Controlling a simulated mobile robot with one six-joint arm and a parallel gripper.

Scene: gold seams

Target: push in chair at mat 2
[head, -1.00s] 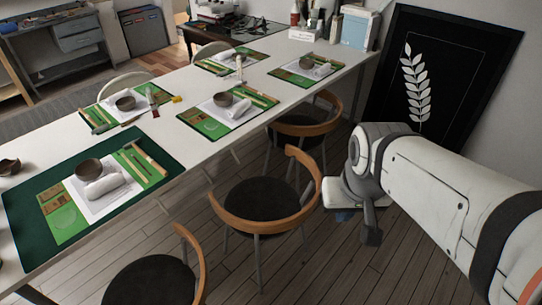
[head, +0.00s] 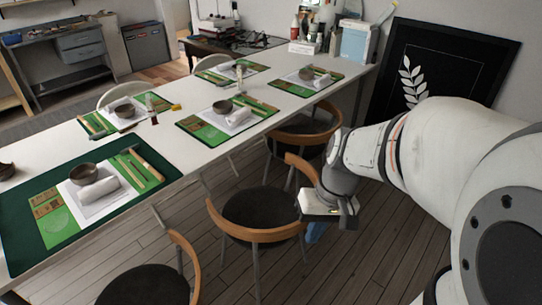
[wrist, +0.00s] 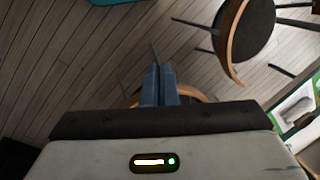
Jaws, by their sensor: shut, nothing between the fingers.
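Three chairs with curved wooden backs and black seats stand along the near side of the table. The middle chair (head: 258,208) sits out from the table, its back towards me. The near chair (head: 148,284) is cut off at the bottom, and the far chair (head: 304,138) is partly behind my arm. No mat numbers are readable. My gripper (head: 316,232) is shut and empty, low and just right of the middle chair's back. In the wrist view, my shut blue fingers (wrist: 159,84) overlap a wooden chair back (wrist: 190,91); I cannot tell whether they touch.
The long white table (head: 160,152) bears several green place mats, including one on a dark green sheet (head: 22,262). Pale chairs stand on its far side. A black framed leaf picture (head: 455,65) leans at the right. Another chair (wrist: 245,35) shows in the wrist view. Wood floor is clear right of the chairs.

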